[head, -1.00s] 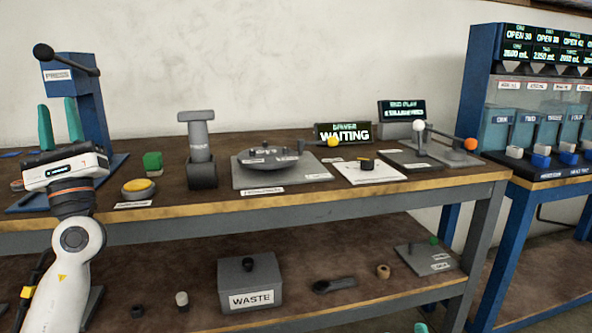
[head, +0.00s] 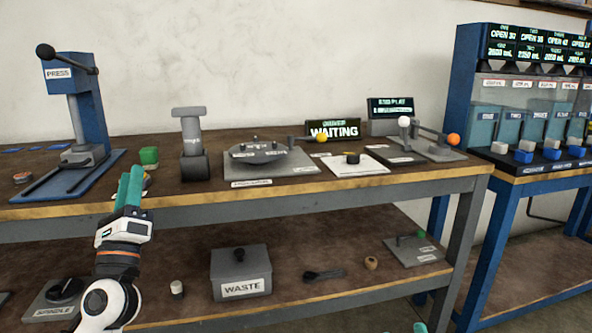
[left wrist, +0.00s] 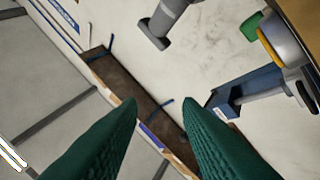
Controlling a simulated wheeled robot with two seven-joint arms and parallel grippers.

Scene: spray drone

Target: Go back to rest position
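My left gripper (head: 130,186) stands with its teal fingers pointing up, in front of the workbench's front edge at the left. It is empty. In the left wrist view its two green fingers (left wrist: 161,103) are apart with nothing between them. A teal tip of my right gripper (head: 420,328) just shows at the bottom edge of the head view; the rest of it is out of the picture.
A blue dispenser rack (head: 470,95) stands at the right. The floor in front is free.

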